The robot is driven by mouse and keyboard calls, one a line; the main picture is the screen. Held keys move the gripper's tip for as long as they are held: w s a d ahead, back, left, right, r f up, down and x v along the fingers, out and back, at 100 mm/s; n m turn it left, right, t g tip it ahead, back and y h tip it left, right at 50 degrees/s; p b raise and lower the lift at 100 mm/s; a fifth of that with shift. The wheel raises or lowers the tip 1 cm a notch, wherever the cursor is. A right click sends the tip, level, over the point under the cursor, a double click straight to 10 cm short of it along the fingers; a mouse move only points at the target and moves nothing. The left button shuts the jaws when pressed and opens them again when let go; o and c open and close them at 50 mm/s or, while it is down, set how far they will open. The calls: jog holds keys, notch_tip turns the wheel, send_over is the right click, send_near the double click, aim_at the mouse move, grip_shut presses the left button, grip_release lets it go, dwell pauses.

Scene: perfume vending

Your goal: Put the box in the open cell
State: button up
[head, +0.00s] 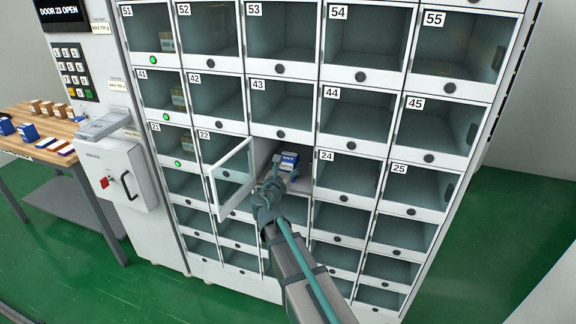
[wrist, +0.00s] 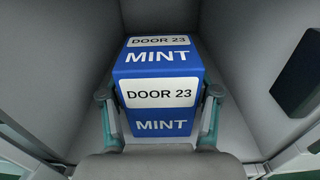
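The blue box (wrist: 160,70) is marked "DOOR 23" and "MINT" in white and black. It is inside an open cell, and its top also shows in the head view (head: 289,160). The open cell (wrist: 85,50) has pale grey walls; its clear door (head: 232,178) is swung out to the left. My gripper (wrist: 160,105) reaches into the cell, with one finger on each side of the box's near end. The fingers appear closed against its sides. Whether the box's underside rests on the cell floor is hidden.
Numbered cells with shut clear doors surround the open one; several at the left hold boxes. The display (head: 62,10) reads "DOOR 23 OPEN". A wooden table (head: 62,130) with small boxes stands at the left. Free space lies around the box inside the cell.

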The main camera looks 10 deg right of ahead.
jog(key=o, duration=0.5)
jog(key=shift+r, duration=0.1)
